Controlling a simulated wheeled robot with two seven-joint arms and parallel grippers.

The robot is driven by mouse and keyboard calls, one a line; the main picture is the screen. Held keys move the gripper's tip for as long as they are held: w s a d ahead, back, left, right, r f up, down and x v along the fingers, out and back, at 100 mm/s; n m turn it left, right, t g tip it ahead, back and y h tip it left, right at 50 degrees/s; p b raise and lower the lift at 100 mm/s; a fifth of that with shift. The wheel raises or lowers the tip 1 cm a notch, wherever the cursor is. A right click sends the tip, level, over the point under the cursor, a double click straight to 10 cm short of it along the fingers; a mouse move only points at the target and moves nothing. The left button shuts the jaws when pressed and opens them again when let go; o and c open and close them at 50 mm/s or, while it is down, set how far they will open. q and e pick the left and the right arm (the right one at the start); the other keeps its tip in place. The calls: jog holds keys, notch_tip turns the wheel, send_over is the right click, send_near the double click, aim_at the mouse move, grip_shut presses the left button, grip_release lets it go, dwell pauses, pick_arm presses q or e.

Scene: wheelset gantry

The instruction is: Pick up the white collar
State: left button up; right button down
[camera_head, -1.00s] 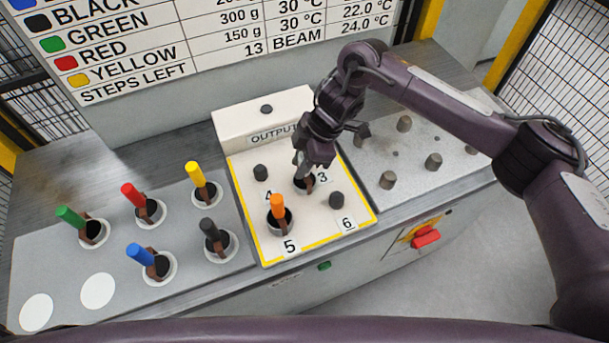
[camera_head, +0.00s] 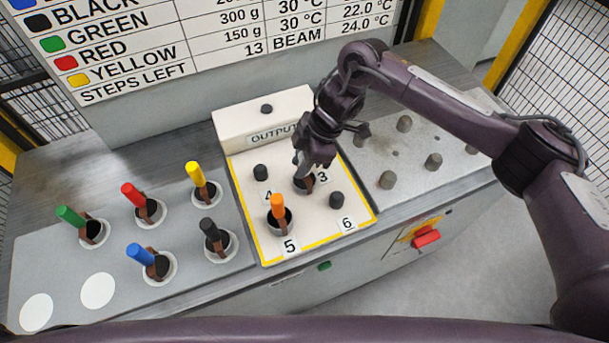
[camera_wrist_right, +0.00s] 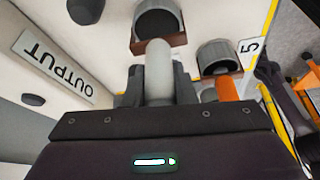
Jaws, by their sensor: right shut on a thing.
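The white collar has a pale handle (camera_wrist_right: 158,72) that stands between the fingers of my right gripper (camera_wrist_right: 158,92) in the right wrist view. A dark round cup with a brown band (camera_wrist_right: 155,24) is at the far end of the handle. In the head view my right gripper (camera_head: 303,167) is at position 3 of the output plate (camera_head: 262,225), shut on the white collar and covering most of it. The dark cup (camera_head: 304,186) shows just below the fingers. I cannot tell whether the collar is clear of the plate. My left gripper is not in view.
An orange-handled collar (camera_head: 277,207) stands at position 5, close by. Green, red, yellow, blue and black-handled collars stand on the grey panel (camera_head: 70,268) at left. Grey pegs (camera_head: 433,161) stand at right.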

jog(key=shift+w+r, duration=0.1)
jog(key=shift+r, duration=0.1)
dwell(0.5)
jog(key=shift+a+r, duration=0.1)
jog(key=shift+r, duration=0.5)
notch_tip(320, 180, up, 24)
jog(key=p, duration=0.4)
jog(key=shift+f, duration=0.2)
jog(key=shift+f, duration=0.1)
